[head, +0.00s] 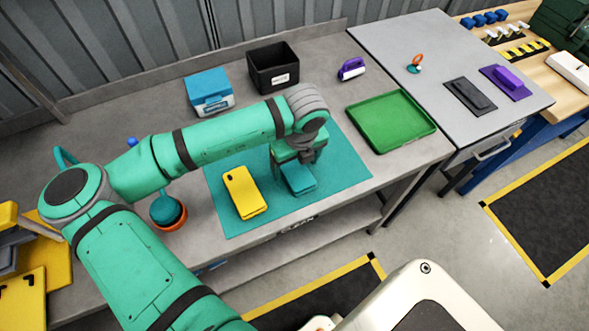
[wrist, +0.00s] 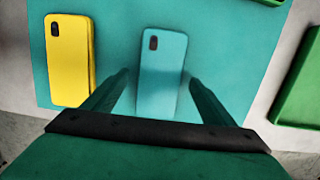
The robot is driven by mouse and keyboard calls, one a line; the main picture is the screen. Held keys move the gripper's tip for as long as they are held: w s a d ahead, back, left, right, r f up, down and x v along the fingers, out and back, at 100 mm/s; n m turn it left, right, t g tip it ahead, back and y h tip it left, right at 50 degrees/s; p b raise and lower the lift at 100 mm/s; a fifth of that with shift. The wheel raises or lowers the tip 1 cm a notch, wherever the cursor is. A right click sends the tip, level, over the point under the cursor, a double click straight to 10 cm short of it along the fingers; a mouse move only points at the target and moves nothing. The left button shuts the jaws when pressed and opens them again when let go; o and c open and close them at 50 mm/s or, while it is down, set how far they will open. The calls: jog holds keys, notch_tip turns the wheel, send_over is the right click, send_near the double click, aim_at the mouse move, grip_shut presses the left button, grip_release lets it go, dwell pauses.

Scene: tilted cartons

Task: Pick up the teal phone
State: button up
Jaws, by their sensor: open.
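The teal phone (wrist: 162,75) lies flat, camera side up, on a teal mat (wrist: 225,50) in the wrist view. In the head view the teal phone (head: 299,179) shows just below my gripper (head: 298,160), partly hidden by it. In the wrist view my gripper (wrist: 157,85) is open and empty, its two fingers to the left and right of the phone's lower part. I cannot tell how far above the mat the fingertips are. A yellow phone (head: 243,192) lies on the mat to the left; it also shows in the wrist view (wrist: 69,60).
A green tray (head: 391,122) stands right of the mat. A black bin (head: 273,68) and a blue-lidded box (head: 208,91) stand behind. A teal and orange round object (head: 167,210) is left of the mat. The mat's right side is clear.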

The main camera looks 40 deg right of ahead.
jog(key=shift+w+f, duration=0.1)
jog(key=shift+f, duration=0.3)
jog(key=c, duration=1.3)
jog(key=shift+w, duration=0.15)
